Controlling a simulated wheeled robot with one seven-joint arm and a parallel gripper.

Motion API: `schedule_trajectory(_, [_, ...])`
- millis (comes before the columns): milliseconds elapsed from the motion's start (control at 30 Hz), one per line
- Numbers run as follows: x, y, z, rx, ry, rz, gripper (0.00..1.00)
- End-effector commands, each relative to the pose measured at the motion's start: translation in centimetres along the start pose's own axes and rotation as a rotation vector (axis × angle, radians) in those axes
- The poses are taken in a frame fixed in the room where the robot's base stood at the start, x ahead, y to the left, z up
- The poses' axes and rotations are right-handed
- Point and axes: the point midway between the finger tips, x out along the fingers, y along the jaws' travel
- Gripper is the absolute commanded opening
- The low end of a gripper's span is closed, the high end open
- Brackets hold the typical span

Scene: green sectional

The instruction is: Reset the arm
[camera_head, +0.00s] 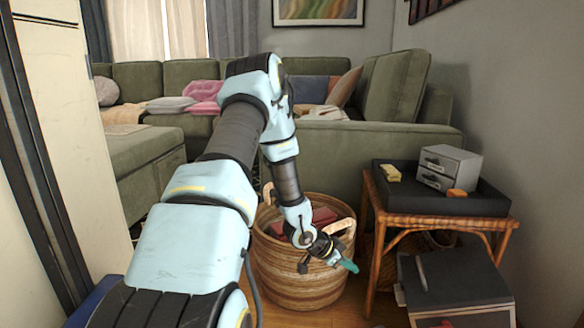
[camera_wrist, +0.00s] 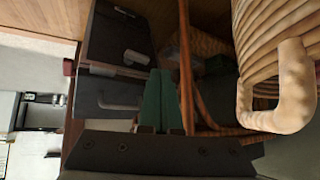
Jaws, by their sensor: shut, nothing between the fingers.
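My arm reaches forward from the bottom of the head view and bends down at the elbow. My gripper (camera_head: 348,264) hangs in front of the right side of the woven basket (camera_head: 300,282). Its green fingers also show in the wrist view (camera_wrist: 162,102), close together with nothing between them. In the wrist view the basket's handle and coiled wall (camera_wrist: 262,45) are at the right, beside the fingers. Whether the gripper touches the basket I cannot tell. The gripper's far side is hidden.
A rattan side table (camera_head: 385,212) with a black tray (camera_head: 430,200) stands to the right, holding a small grey drawer unit (camera_head: 448,168). A dark box (camera_head: 455,285) sits on the floor at front right. The green sectional (camera_head: 385,143) lies behind; a pale panel (camera_head: 60,130) is at left.

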Motion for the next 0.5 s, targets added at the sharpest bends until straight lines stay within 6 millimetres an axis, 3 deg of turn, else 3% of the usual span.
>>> schedule_trajectory(100, [-5.8, -3.1, 0.5, -0.098, -0.159, -0.130, 0.00])
schedule_trajectory(233, [-12.4, -4.6, 1.7, -0.246, -0.311, -0.258, 0.00])
schedule_trajectory(367, [-19.3, -4.1, 2.7, -0.426, -0.433, -0.369, 0.00])
schedule_trajectory(500, [-25.7, -1.7, 3.5, -0.638, -0.521, -0.454, 0.00])
